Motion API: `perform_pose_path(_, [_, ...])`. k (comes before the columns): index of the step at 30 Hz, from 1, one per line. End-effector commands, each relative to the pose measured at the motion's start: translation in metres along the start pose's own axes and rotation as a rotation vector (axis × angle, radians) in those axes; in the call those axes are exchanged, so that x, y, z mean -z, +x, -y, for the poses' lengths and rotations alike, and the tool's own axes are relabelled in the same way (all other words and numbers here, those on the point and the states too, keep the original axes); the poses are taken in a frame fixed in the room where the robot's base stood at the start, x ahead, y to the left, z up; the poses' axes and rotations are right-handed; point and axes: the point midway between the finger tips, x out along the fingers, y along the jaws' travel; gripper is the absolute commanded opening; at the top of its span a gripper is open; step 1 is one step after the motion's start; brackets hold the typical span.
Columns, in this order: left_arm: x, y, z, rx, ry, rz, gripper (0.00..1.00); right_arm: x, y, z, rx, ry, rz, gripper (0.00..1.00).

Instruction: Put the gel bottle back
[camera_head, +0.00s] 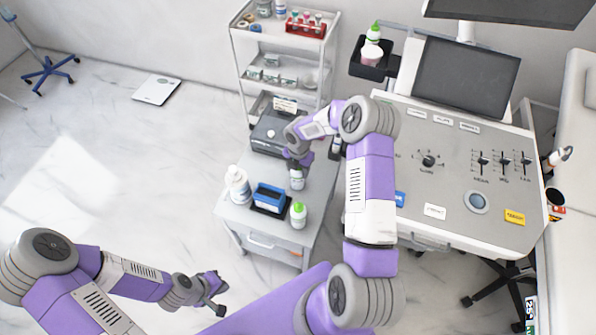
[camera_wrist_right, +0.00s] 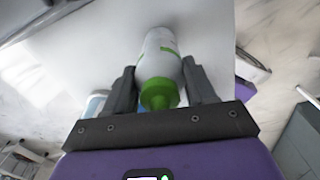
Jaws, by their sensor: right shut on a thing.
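My right gripper (camera_head: 297,164) points down over the small cart (camera_head: 232,205). It is shut on a white bottle with a green cap (camera_wrist_right: 160,50), which stands between the two fingers in the right wrist view. In the head view the bottle's white lower part (camera_head: 297,182) shows below the gripper, and its cap is hidden. I cannot tell whether it touches the cart top. Another white bottle with a green cap (camera_head: 298,214) stands at the cart's front right. A third (camera_head: 374,33) stands in the black holder (camera_head: 369,71) beside the monitor. My left gripper (camera_head: 220,296) is open and empty over the floor.
On the cart are a white bottle (camera_head: 238,184), a blue box in a black tray (camera_head: 270,197) and a grey device (camera_head: 270,134). The console (camera_head: 455,170) with its monitor (camera_head: 465,76) stands right of my right arm. A shelf trolley (camera_head: 284,52) stands behind.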

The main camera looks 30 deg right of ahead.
Motion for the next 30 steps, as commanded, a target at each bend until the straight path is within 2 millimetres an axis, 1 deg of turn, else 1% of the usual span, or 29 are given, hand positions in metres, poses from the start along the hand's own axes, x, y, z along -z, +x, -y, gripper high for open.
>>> perform_pose_path(1, [0.0001,0.0029,0.0011,0.000,0.000,0.000,0.00,0.0002,0.0089,-0.0002,-0.001,0.000,-0.001,0.00])
perform_pose_path(3, [0.0002,0.0035,0.0014,0.000,0.000,0.000,0.00,0.0001,0.0132,-0.0004,-0.002,0.001,0.000,0.00])
perform_pose_path(9, [0.0001,0.0027,0.0010,0.000,0.000,0.000,0.00,-0.0003,0.0119,-0.0005,-0.002,0.002,0.001,0.00])
perform_pose_path(13, [0.0003,0.0057,0.0021,0.000,0.000,0.000,0.00,-0.0002,0.0158,-0.0004,-0.002,0.001,0.001,0.00])
perform_pose_path(14, [0.0003,0.0057,0.0021,0.000,0.000,0.000,0.00,0.0001,0.0164,0.0000,-0.001,0.001,0.000,0.57])
perform_pose_path(18, [0.0002,0.0049,0.0018,0.000,0.000,0.000,0.00,0.0000,0.0154,0.0001,-0.001,0.001,0.000,0.78])
perform_pose_path(19, [0.0002,0.0049,0.0018,0.000,0.000,0.000,0.00,0.0001,0.0154,0.0001,-0.001,0.001,0.000,0.81])
perform_pose_path(26, [0.0002,0.0048,0.0018,0.000,0.000,0.000,0.00,0.0001,0.0152,0.0001,-0.001,0.001,0.000,0.81])
perform_pose_path(30, [0.0000,0.0010,0.0004,0.000,0.000,0.000,0.00,-0.0002,0.0087,-0.0002,-0.002,0.002,0.001,0.81])
